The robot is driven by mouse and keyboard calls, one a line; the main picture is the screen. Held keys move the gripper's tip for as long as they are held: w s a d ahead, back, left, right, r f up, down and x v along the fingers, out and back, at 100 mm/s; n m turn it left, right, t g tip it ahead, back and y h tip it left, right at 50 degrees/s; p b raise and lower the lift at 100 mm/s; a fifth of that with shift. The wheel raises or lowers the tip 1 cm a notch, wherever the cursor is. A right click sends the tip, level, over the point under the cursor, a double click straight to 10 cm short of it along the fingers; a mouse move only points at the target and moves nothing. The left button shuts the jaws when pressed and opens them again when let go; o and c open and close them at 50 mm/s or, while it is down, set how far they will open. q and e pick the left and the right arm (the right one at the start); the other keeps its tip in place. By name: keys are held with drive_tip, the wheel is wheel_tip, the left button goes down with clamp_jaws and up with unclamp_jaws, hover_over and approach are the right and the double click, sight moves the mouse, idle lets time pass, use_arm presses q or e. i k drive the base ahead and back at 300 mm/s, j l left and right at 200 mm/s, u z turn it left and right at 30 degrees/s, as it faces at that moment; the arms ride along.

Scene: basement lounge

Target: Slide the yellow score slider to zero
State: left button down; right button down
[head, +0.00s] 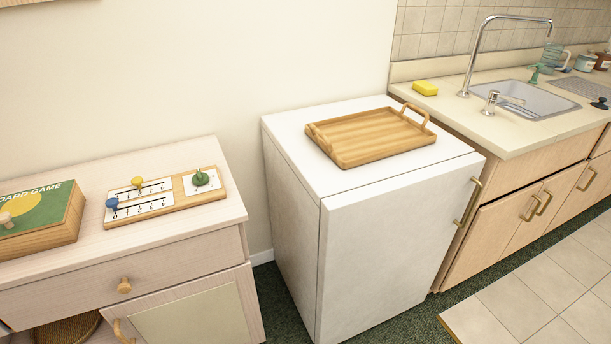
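The yellow score slider (137,182) is a small round knob on the upper track of a wooden scoreboard (157,213). The scoreboard lies on top of the pale wood cabinet. A blue slider (112,203) sits at the left end of the lower track. The yellow knob stands toward the left part of its track; the marks are too small to read its exact value. A green knob (201,178) stands on a white panel at the board's right. Neither gripper is in view.
A board game box (73,234) lies left of the scoreboard on the cabinet (190,244). A white fridge (385,246) with a wooden tray (372,158) stands to the right, across a narrow gap. Farther right is a counter with a sink (526,108), tall faucet and yellow sponge (425,88).

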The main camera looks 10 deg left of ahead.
sight(136, 181)
drive_tip(key=u, duration=1.3)
